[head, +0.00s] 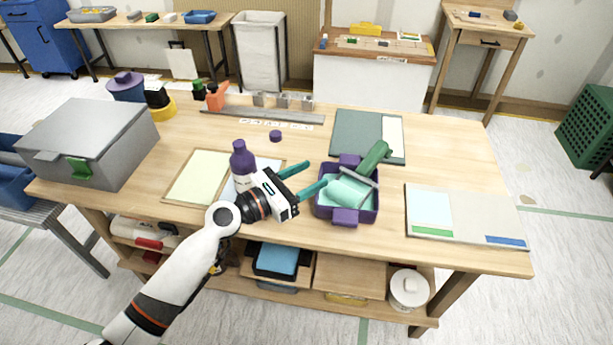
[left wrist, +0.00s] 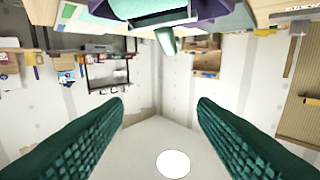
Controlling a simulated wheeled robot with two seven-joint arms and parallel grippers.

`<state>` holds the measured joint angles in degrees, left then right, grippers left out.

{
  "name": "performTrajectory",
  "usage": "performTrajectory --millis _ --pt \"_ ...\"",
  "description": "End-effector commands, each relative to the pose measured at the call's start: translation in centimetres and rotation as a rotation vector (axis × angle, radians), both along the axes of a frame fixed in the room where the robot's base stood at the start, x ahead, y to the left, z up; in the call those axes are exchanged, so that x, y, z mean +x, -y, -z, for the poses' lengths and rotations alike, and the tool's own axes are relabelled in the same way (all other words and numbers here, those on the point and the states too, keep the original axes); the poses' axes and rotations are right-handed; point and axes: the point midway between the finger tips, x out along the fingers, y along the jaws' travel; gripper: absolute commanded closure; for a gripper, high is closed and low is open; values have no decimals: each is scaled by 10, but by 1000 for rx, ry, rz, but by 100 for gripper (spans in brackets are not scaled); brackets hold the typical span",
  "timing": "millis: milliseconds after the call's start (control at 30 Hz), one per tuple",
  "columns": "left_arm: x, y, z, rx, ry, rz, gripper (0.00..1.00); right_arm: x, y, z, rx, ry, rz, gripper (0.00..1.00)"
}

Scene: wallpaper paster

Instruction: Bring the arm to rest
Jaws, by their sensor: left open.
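My left arm reaches in from the lower left of the head view. Its gripper (head: 307,180) is open over the middle of the wooden table (head: 450,175), with its teal fingers spread and nothing between them. The fingers also frame the left wrist view (left wrist: 160,125) at both sides, with an empty gap. The right fingertip is close to the purple tray (head: 346,217); I cannot tell if they touch. The tray holds a light teal roll and a green-handled roller (head: 373,158). A purple bottle (head: 242,163) stands just behind the gripper. My right gripper is not in view.
A grey box (head: 95,135) with a green latch stands at the table's left. A light board (head: 465,215) lies at the right, a grey-green board (head: 360,135) at the back. A purple cap (head: 275,136) lies behind the bottle. The table's back right is clear.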

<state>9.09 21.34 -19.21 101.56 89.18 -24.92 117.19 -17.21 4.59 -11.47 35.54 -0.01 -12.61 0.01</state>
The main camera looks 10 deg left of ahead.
Motion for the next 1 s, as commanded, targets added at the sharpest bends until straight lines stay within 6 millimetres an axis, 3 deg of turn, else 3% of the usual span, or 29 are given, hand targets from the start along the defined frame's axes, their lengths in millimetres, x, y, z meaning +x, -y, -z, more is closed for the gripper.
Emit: performTrajectory --millis 233,367,533,667,800,1000 --pt "0 1 0 4 3 1 48 0 0 0 0 0 0 19" --pt "-17 10 10 124 73 37 48 0 0 0 0 0 0 19" --pt "-77 30 46 596 358 185 48 1 0 0 0 0 0 19" --pt "-129 28 82 1050 620 364 48 1 0 0 0 1 0 19" --pt "-178 4 115 1485 840 619 48 1 0 0 0 1 0 19" --pt "-226 -39 135 1841 985 969 48 1 0 0 0 1 0 19"
